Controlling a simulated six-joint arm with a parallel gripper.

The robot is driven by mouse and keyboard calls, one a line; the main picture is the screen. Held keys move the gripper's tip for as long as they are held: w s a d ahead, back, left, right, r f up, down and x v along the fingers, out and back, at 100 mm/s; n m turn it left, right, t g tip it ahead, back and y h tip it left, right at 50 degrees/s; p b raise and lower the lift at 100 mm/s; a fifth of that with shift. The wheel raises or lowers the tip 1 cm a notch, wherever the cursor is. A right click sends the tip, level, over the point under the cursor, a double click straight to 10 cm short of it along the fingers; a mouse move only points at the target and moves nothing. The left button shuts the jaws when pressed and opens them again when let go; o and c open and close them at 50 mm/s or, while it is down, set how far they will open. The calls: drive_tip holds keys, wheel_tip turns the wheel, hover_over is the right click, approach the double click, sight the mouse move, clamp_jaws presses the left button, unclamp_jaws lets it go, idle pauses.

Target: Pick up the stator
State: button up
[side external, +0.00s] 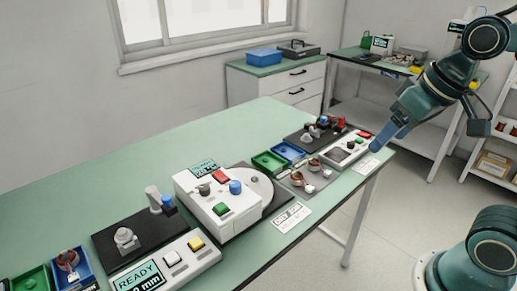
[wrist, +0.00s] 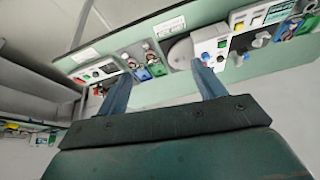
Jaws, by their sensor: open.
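Two small copper-wound parts that look like stators stand on a grey plate near the middle right of the bench in the side view: one stator (side external: 315,164) and another (side external: 297,178). A third copper-wound part (side external: 68,260) sits in a blue tray (side external: 85,265) at the lower left. In the wrist view the grey plate with the small stators (wrist: 147,52) is small, between the fingers. My gripper (side external: 378,147) is over the right end of the bench, apart from the stators. Its two blue fingers (wrist: 160,70) are spread, with nothing between them.
A white tester with a disc (side external: 222,201) stands mid-bench. Green (side external: 268,163) and blue (side external: 289,152) trays lie beside the plate. A white control box (side external: 345,150) is near my gripper. The bench's back strip (side external: 240,135) is clear.

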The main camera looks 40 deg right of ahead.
drive_tip(key=w+d+m+g, duration=0.1)
drive_tip(key=w+d+m, duration=0.15)
drive_tip(key=w, duration=0.65)
drive_tip(key=m+g, duration=0.4)
drive_tip(key=m, duration=0.3)
hover_over(298, 173)
drive_tip(key=s+a, duration=0.1)
drive_tip(key=a, duration=0.1)
wheel_tip(298, 173, down, 17)
drive_tip(key=shift+d+f, duration=0.15)
drive_tip(key=shift+f, duration=0.1)
drive_tip(key=shift+f, duration=4.15)
drive_tip(key=shift+d+f, duration=0.1)
drive_tip(key=shift+f, duration=2.5)
